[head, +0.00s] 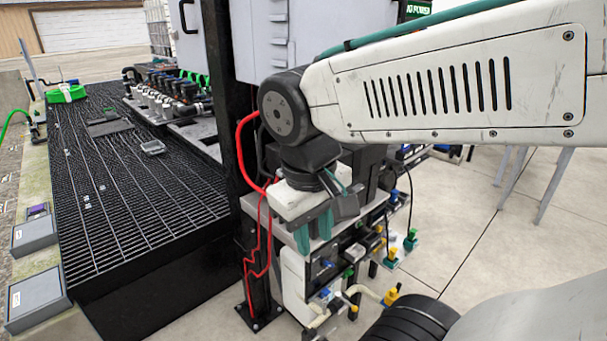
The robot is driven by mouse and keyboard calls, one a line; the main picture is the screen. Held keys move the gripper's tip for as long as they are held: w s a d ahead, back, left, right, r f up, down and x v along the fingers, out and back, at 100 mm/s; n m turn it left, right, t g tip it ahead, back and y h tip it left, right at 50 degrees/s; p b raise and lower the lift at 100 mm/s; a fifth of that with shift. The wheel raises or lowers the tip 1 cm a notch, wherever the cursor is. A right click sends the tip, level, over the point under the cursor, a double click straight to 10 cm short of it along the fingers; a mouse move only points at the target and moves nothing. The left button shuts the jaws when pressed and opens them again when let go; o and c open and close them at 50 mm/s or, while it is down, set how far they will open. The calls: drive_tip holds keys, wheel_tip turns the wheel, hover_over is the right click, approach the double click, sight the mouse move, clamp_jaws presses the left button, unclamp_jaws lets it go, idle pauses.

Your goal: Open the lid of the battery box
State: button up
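My gripper (314,232) points down at the middle of the head view, with teal fingers below a pale and dark wrist. Two teal finger parts show side by side, but I cannot tell how far apart they are or whether anything is between them. Just behind and right of it is a dark box-like unit (368,170) on a stand, near a red cable. It may be the battery box; my arm and gripper cover much of it, and I cannot make out its lid or whether it is open.
A red cable (243,150) hangs along a black post left of the gripper. Below are pipes and yellow-handled valves (390,297). A black grating (130,190) lies left, with two grey boxes (35,298) (34,233) on the ledge. Open concrete floor (520,230) lies right.

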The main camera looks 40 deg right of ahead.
drive_tip(key=w+d+f+h, duration=0.25)
drive_tip(key=w+h, duration=0.25)
drive_tip(key=w, duration=0.3)
drive_tip(key=w+d+f+h, duration=0.2)
drive_tip(key=w+d+h, duration=0.15)
drive_tip(key=w, duration=0.55)
drive_tip(key=w+d+f+h, duration=0.2)
drive_tip(key=w+h, duration=0.4)
drive_tip(key=w, duration=0.2)
drive_tip(key=shift+n, duration=0.4)
drive_tip(key=d, duration=0.2)
drive_tip(key=d+f, duration=0.1)
drive_tip(key=d, duration=0.4)
drive_tip(key=shift+d+f, duration=0.1)
drive_tip(key=shift+f, duration=0.05)
clamp_jaws()
